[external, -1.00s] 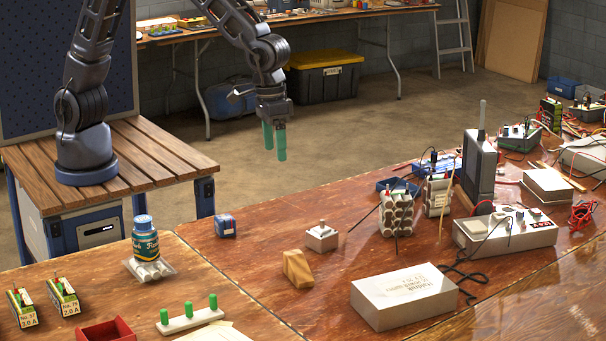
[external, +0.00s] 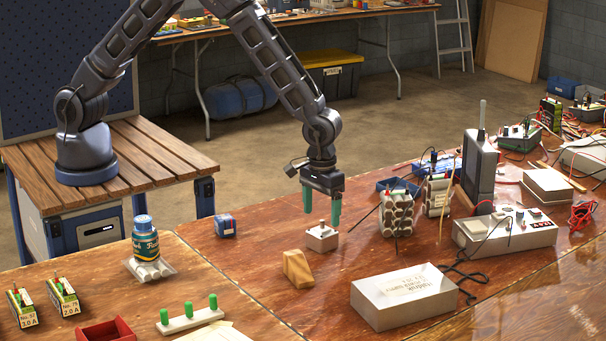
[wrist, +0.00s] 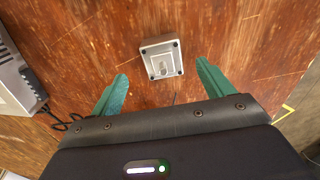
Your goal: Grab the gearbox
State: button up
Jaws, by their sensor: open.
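The gearbox appears to be the small light-grey square box with a short metal shaft on top (external: 321,239). It stands upright on the wooden table; in the wrist view the grey box (wrist: 161,60) lies just beyond and between the green fingertips. My gripper (external: 321,216) is open and empty, pointing down, with its fingers close above or just behind the box. I cannot tell the exact height gap. In the wrist view my gripper's fingers (wrist: 162,76) are spread wider than the box, and nothing touches it visibly.
A wooden wedge block (external: 298,269) stands just in front of the box. A white carton (external: 403,297) lies front right. Bundled cylinders (external: 396,214) stand to the right, and a small blue box (external: 225,226) to the left.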

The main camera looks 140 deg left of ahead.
aim_at(322, 228)
jog(key=shift+s+a+f, duration=0.1)
jog(key=shift+a+f, duration=0.05)
jog(key=shift+f, duration=1.75)
jog(key=shift+s+a+f, duration=0.1)
jog(key=shift+a+f, duration=0.05)
jog(key=shift+f, duration=1.75)
jog(key=c, duration=1.3)
jog(key=shift+c, duration=0.7)
jog(key=shift+r, duration=0.2)
